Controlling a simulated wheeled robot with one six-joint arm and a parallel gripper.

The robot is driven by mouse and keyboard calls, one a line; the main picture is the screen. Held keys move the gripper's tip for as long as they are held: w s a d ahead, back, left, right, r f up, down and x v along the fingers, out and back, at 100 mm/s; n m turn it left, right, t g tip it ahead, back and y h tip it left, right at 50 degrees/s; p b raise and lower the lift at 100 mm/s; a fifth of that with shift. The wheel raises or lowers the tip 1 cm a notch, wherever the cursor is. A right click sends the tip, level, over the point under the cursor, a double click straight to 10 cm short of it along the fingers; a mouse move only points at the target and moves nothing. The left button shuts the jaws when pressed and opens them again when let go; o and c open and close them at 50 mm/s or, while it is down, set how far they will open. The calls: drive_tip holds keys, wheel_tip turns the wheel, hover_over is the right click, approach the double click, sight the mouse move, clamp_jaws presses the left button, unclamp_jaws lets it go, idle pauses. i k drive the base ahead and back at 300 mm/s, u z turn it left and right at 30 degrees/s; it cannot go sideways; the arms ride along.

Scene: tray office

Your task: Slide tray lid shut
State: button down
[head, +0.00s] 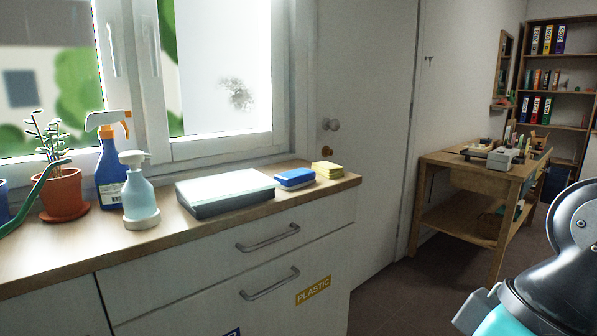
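No tray with a sliding lid can be made out for certain. A flat grey box with a pale top (225,190) lies on the wooden counter below the window; I cannot tell whether it is the tray. On the far wooden desk at the right, a low dark item (477,152) sits beside a whitish box-like item (503,159); both are too small to tell whether either has a lid.
The counter (190,235) holds a plant pot (62,193), blue spray bottle (111,172), pump bottle (139,195), blue block (295,178) and yellow sponges (327,169). A shelf with binders (545,80) stands behind the desk (465,166). Floor between counter and desk looks clear.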

sight(200, 190)
drive_tip(key=u, duration=0.85)
drive_tip(key=k, duration=0.1)
drive_tip(key=z, duration=1.35)
drive_tip(key=i, duration=0.8)
drive_tip(key=u, duration=1.05)
drive_tip(key=i, duration=0.8)
drive_tip(key=u, duration=0.8)
